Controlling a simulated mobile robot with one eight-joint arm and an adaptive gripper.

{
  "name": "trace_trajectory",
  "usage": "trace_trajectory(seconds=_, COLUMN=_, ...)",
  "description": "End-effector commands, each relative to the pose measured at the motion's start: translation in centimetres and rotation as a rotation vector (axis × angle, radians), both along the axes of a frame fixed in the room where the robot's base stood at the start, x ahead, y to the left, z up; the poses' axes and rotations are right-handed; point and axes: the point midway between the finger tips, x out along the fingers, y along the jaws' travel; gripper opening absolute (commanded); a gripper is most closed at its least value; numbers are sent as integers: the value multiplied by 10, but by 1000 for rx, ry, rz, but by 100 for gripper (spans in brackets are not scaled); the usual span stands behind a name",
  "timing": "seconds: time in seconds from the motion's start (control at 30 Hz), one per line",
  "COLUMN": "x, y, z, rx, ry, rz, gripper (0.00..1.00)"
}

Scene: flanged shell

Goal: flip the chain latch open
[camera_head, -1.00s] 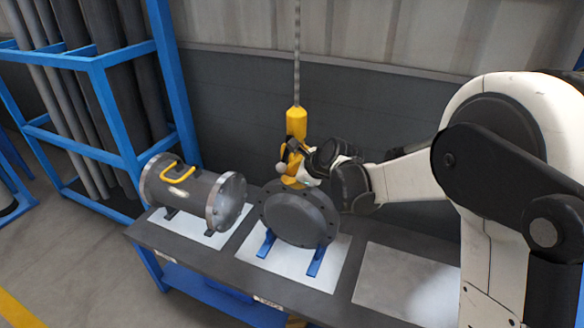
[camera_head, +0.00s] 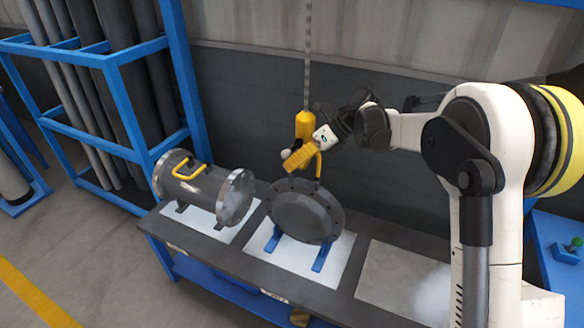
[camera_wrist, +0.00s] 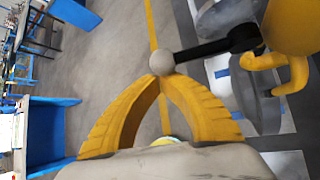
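The chain (camera_head: 308,40) hangs down to a yellow hoist block (camera_head: 303,124) above the bench. The latch shows in the wrist view as a black lever (camera_wrist: 214,47) with a grey ball (camera_wrist: 161,64) at its end. A yellow hook (camera_wrist: 272,66) is to the lever's right. My gripper (camera_wrist: 157,79) has ridged yellow fingers that meet at their tips, right beside the ball; I cannot tell whether they touch it. In the head view my gripper (camera_head: 290,166) points down and left in front of the hoist block, hiding part of the latch.
A dark round flanged cover (camera_head: 304,211) stands on blue supports just below. A grey flanged shell (camera_head: 208,192) with a yellow handle lies left of it on the bench (camera_head: 255,262). A blue pipe rack stands behind left. The plate (camera_head: 405,280) at right is bare.

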Motion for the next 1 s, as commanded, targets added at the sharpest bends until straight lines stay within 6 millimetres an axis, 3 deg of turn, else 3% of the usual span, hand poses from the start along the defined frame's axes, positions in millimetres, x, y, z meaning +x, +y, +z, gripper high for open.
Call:
trace_trajectory(seconds=0.33, x=1, y=0, z=16, rx=19, ry=49, rz=0, gripper=0)
trace_trajectory(seconds=1.0, x=2, y=0, z=20, rx=21, ry=47, rz=-2, gripper=0)
